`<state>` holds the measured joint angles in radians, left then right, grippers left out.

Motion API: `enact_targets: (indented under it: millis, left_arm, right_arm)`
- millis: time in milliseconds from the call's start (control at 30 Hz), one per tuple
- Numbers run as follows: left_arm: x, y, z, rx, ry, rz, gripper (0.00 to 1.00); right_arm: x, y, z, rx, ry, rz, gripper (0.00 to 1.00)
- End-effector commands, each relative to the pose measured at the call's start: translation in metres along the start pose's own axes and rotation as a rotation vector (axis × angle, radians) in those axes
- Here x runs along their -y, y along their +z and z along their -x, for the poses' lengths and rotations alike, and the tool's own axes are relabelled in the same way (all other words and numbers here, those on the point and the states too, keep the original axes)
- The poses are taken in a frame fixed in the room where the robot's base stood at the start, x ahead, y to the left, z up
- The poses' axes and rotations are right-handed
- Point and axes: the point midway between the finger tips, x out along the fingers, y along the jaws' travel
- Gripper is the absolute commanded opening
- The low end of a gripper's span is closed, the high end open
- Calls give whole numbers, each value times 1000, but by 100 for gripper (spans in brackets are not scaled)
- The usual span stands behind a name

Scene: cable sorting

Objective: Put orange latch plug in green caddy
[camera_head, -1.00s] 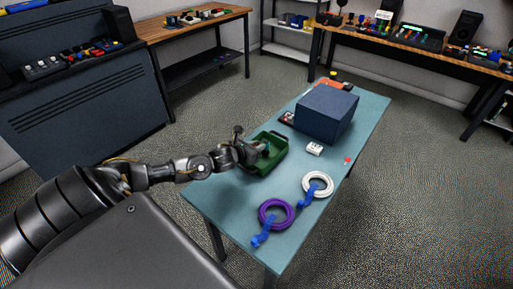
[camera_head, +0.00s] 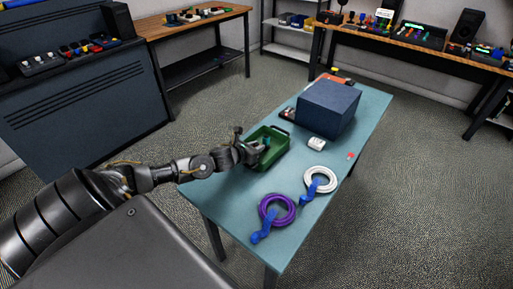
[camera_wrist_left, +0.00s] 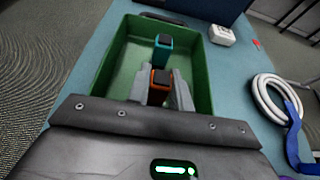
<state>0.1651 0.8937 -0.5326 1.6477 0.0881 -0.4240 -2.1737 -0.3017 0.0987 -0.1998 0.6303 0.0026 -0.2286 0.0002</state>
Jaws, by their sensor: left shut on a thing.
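The green caddy (camera_head: 273,160) stands on the teal table, and it fills the upper left of the left wrist view (camera_wrist_left: 198,75). My left gripper (camera_head: 258,149) is over the caddy. In the left wrist view my left gripper (camera_wrist_left: 160,90) is shut on the orange latch plug (camera_wrist_left: 159,77), which has a dark top. A teal block with a dark top (camera_wrist_left: 163,47) shows just beyond the orange plug, inside the caddy's outline. I cannot tell whether the orange plug touches the caddy floor. My right gripper is not in view.
On the table (camera_head: 226,208) lie a purple cable coil (camera_head: 289,213) and a white cable coil (camera_head: 331,184), each with a blue strap. A small white box (camera_head: 317,144) and a large dark blue box (camera_head: 328,108) are beyond the caddy.

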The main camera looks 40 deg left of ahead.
Motion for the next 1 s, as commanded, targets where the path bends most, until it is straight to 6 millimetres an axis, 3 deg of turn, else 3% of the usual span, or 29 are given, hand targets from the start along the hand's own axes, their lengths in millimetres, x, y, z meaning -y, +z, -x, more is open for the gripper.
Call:
enact_targets:
  millis: [67, 100, 233, 633, 1000]
  left_arm:
    - [0, -4, -2, 0, 0, 0, 0]
    - [0, -2, -1, 0, 0, 0, 25]
    - [0, -2, -1, 0, 0, 0, 42]
    - [0, 0, 4, -1, 0, -1, 43]
    - [0, -2, 79, -4, -2, -3, 43]
  right_arm:
    - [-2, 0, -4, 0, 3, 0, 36]
    - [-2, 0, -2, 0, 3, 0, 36]
    - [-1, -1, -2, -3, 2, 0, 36]
    - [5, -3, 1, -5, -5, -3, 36]
    - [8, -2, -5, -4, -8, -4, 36]
